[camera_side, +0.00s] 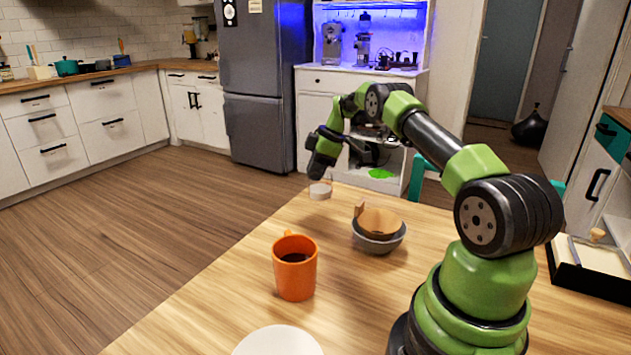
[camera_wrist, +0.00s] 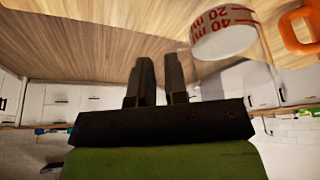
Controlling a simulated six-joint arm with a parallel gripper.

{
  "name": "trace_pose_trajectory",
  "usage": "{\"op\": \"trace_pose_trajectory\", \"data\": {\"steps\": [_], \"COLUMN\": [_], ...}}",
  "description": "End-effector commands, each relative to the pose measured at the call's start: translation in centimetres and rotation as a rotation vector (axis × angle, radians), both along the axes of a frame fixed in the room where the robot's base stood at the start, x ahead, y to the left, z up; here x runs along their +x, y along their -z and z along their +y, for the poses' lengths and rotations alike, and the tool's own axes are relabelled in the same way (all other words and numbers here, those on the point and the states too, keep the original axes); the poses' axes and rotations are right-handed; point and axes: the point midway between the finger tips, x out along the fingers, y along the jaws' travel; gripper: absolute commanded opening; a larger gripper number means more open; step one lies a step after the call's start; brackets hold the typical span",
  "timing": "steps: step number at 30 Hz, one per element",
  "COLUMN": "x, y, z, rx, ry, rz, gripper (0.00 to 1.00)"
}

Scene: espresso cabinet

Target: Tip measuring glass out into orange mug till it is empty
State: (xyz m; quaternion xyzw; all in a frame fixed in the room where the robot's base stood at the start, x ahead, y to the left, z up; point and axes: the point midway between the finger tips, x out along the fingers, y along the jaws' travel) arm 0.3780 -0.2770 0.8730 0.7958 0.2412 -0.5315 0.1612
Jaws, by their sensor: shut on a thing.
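The measuring glass (camera_side: 320,190) is small and clear, with whitish contents low inside. It hangs at my gripper (camera_side: 322,172), near the table's far left edge. In the wrist view the glass (camera_wrist: 225,38) shows red 20 and 40 ml marks beside the fingers of my gripper (camera_wrist: 160,82); the picture is upside down there and the glass looks about upright. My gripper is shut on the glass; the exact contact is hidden. The orange mug (camera_side: 295,272) stands upright on the table with dark liquid inside, nearer the camera and apart from the glass. Part of the mug (camera_wrist: 299,30) shows in the wrist view.
A grey bowl (camera_side: 380,246) holding a brown paper filter (camera_side: 378,221) stands right of the mug. A white plate (camera_side: 278,342) lies at the front edge of the picture. The wooden table (camera_side: 200,318) is bare left of the mug, and between mug and glass.

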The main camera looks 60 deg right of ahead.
Motion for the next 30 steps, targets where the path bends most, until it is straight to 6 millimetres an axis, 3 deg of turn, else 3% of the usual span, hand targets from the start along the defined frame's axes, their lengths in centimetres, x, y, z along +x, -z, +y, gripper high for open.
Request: {"op": "trace_pose_trajectory", "data": {"steps": [6,14,20,30], "x": [0.0,0.3,1.1,2.4], "y": [-1.7,-2.5,-2.2,-1.3], "z": [0.0,0.9,3.3,8.8], "rx": [0.0,0.002,0.001,-0.001], "ry": [0.0,0.049,0.195,0.571], "rz": [-0.001,0.001,0.002,0.001], "gripper": [0.0,0.0,0.0,0.0]}}
